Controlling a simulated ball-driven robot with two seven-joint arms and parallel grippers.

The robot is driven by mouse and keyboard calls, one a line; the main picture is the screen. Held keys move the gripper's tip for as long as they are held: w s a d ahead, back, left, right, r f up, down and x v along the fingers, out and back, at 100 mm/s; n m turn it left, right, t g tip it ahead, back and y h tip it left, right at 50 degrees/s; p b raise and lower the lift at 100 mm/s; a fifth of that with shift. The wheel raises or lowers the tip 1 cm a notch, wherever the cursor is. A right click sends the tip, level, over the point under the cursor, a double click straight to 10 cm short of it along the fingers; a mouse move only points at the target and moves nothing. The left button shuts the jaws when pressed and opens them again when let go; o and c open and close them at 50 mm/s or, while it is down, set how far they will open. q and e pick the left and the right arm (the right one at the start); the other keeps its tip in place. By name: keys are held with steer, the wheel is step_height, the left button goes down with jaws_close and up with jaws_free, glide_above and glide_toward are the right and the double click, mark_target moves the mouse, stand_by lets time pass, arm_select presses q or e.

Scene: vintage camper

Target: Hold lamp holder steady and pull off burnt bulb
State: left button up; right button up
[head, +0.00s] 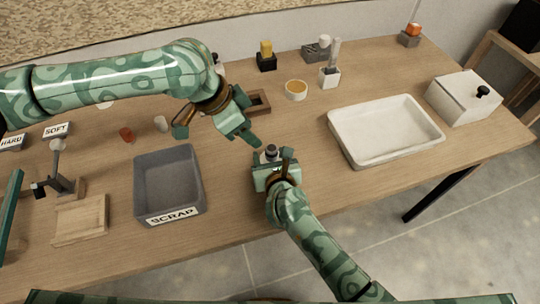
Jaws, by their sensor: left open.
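A small grey, dark-topped piece (271,152), which looks like the lamp holder with the burnt bulb, shows at the front middle of the table. My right gripper (274,163) is low at this piece and covers its lower part. One finger stands up at the piece's right side, but I cannot tell whether the fingers grip it. Holder and bulb are too small to tell apart. My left gripper (250,119) is open and empty, above and slightly left of the piece, apart from it.
A grey SCRAP bin (168,158) stands left of the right gripper. A white tray (383,132) is to the right, with a white box (464,98) beyond. A brown open box (257,104) is behind the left gripper. Bare table lies between piece and tray.

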mark_target(272, 148)
arm_select(q)
steer(key=d+n+y, duration=0.1)
steer(key=n, duration=0.3)
steer(key=w+d+f+n+g+y, duration=0.1)
steer(key=n, duration=0.4)
steer(key=d+n+y, duration=0.2)
steer(key=n, duration=0.2)
steer(key=shift+w+d+f+n, duration=0.1)
steer(key=shift+w+f+n, duration=0.2)
steer(key=shift+n, duration=0.1)
steer(key=n, duration=0.1)
steer(key=d+n, duration=0.1)
steer(key=n, duration=0.1)
steer(key=shift+g+y, duration=0.3)
steer(key=shift+y, duration=0.1)
steer(key=shift+f+n, duration=0.4)
steer(key=shift+n, duration=0.1)
steer(key=shift+f, duration=3.55)
jaws_close()
